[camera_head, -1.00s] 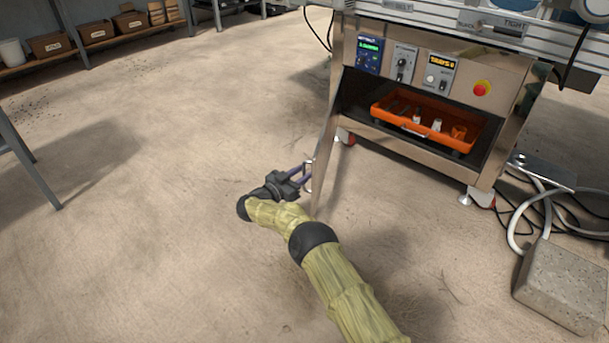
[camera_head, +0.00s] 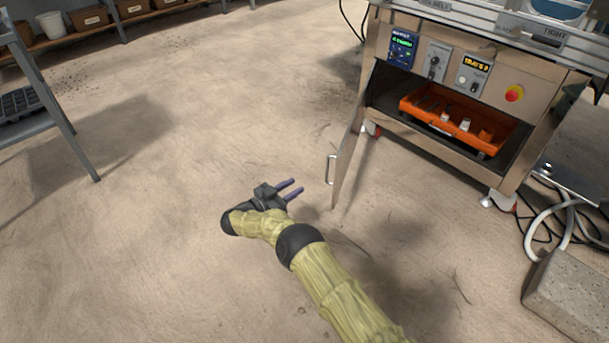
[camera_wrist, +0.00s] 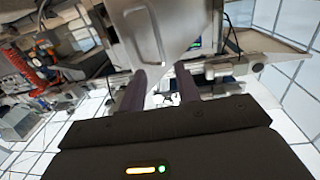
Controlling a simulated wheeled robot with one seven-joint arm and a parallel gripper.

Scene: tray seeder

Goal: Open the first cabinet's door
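The cabinet (camera_head: 440,150) stands at the right in the head view, below the control panel. Its door (camera_head: 349,150) is swung wide open at the left side, and the inside is exposed. The door's handle (camera_head: 330,170) is a thin metal bar on the door's outer face. My gripper (camera_head: 293,188) is open and empty, a short way to the left of the handle and apart from it. In the wrist view the two fingers of my gripper (camera_wrist: 160,85) are spread, with the door (camera_wrist: 170,30) and its handle (camera_wrist: 141,32) beyond them.
An orange tray (camera_head: 425,116) with small items sits inside the cabinet. A concrete block (camera_head: 565,295) and pale hoses (camera_head: 540,225) lie on the floor at the right. A grey rack (camera_head: 75,140) stands at the left.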

